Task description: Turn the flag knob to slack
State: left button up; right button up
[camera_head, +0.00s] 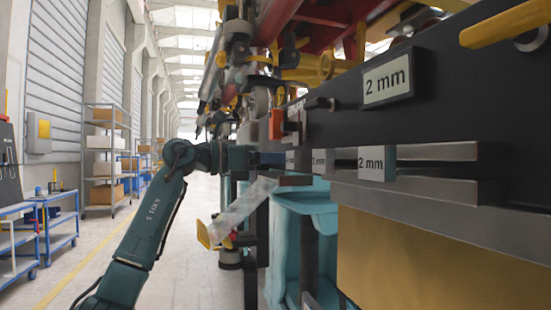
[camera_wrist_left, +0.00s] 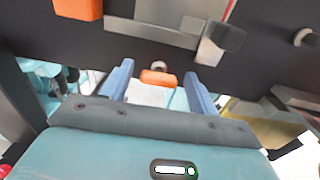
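A small orange knob-like piece (camera_wrist_left: 158,78) lies between my left gripper's two blue fingers in the left wrist view, with a gap on each side. I cannot tell its setting or read any mark on it. My left gripper (camera_wrist_left: 157,88) is open, its fingers pointing at the dark panel. In the head view my left arm comes in from the left, and its wrist reaches the dark rail; the fingertips are hard to make out there. An orange block (camera_head: 275,124) stands on the rail just above, and an orange block (camera_wrist_left: 78,8) shows at the wrist view's top left. My right gripper is not in view.
The dark rail (camera_head: 450,100) carries white "2 mm" labels (camera_head: 388,79). A clear strip with a yellow end (camera_head: 204,235) hangs below my wrist. Teal bins (camera_head: 303,203) stand under the rail. Shelves (camera_head: 105,150) and blue carts (camera_head: 60,225) line the left; the aisle is open.

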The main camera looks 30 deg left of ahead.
pick_arm(q)
jog(key=c, duration=0.9)
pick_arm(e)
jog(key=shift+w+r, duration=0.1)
